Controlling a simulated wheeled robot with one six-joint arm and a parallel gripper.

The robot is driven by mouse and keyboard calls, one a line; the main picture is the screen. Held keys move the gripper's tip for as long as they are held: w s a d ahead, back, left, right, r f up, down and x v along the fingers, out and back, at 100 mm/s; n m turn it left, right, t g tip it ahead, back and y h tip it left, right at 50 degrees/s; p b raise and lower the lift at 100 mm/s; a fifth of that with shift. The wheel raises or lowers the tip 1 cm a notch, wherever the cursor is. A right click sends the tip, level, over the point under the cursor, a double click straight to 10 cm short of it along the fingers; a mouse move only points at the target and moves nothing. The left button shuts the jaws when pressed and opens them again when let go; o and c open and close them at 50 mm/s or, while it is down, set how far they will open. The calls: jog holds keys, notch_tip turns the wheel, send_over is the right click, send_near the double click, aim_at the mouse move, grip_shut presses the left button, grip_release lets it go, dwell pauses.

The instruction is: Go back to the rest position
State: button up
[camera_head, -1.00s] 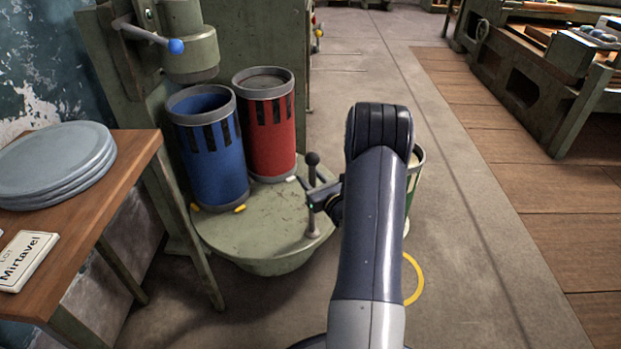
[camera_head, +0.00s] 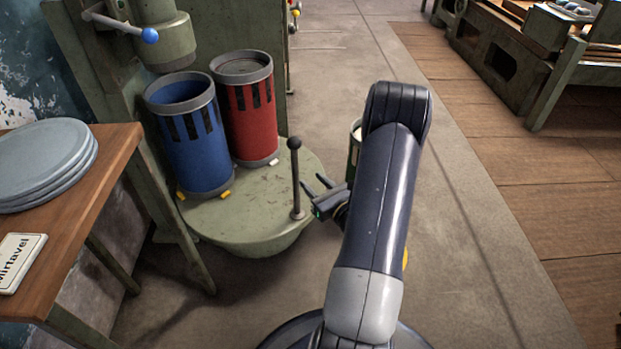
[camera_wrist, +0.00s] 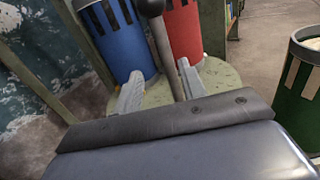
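My gripper (camera_head: 317,185) is to the right of an upright lever with a black knob (camera_head: 295,172), which stands on the front right of a round green table (camera_head: 262,215). The fingers are apart with nothing seen between them, and they are clear of the lever in the head view. In the wrist view the two fingers (camera_wrist: 158,88) are spread, with the lever (camera_wrist: 162,42) rising beyond them. My arm crosses the middle of the head view and hides part of the floor.
A blue slotted bin (camera_head: 190,140) and a red slotted bin (camera_head: 248,110) stand on the round table. A green bin (camera_wrist: 298,85) stands at right, mostly behind my arm in the head view. A wooden table with grey plates (camera_head: 40,165) is at left.

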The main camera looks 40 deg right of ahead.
aim_at(296, 164)
jog(key=shift+w, duration=0.1)
jog(key=w+b, duration=0.2)
jog(key=w, duration=0.8)
jog(key=shift+w+d+b, duration=0.1)
jog(key=shift+w+b, duration=0.15)
jog(key=shift+b, duration=0.1)
jog(key=shift+d, duration=0.1)
jog(key=shift+w+d, duration=0.15)
jog(key=shift+d, duration=0.1)
